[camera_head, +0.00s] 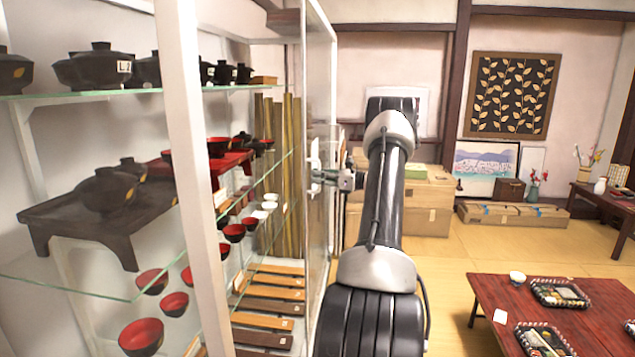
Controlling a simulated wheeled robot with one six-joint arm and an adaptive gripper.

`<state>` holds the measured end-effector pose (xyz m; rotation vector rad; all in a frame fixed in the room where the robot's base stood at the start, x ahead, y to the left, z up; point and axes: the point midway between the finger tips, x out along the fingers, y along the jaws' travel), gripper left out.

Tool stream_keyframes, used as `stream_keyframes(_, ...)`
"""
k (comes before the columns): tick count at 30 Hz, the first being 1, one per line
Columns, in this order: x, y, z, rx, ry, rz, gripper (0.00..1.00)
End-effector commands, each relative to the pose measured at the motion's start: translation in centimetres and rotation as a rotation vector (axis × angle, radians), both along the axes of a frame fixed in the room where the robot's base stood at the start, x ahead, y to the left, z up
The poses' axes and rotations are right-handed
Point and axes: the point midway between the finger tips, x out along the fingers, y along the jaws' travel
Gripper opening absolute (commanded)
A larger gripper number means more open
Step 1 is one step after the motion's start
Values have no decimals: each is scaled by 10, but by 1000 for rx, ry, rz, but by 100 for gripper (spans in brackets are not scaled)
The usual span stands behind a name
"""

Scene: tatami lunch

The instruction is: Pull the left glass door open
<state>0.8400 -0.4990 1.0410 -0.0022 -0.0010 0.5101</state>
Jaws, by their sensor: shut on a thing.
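A white-framed glass cabinet (184,150) fills the left side of the view. A glass door panel (320,90) shows as a narrow, steeply angled strip at its right edge. I cannot tell how far this door stands from the cabinet front. A pale handle (315,154) is on the panel at mid height. My gripper (321,176) reaches in from the right and is shut on the handle. The fingertips are small in the view, and their exact contact is partly hidden.
Glass shelves hold lidded black bowls (97,67), red bowls (142,337) and a dark stand (85,217). A low red table (490,300) with trays stands at lower right. Cardboard boxes (425,205) sit behind my arm. Tatami floor (455,255) is clear between them.

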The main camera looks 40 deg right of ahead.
Motion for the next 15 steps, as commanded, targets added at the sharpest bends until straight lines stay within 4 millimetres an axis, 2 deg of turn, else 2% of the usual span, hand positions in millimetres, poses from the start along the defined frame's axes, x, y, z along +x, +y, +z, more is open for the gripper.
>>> stream_keyframes(6,25,-30,-1,-2,-1,-1,0)
stream_keyframes(15,38,-46,-1,0,1,-1,0)
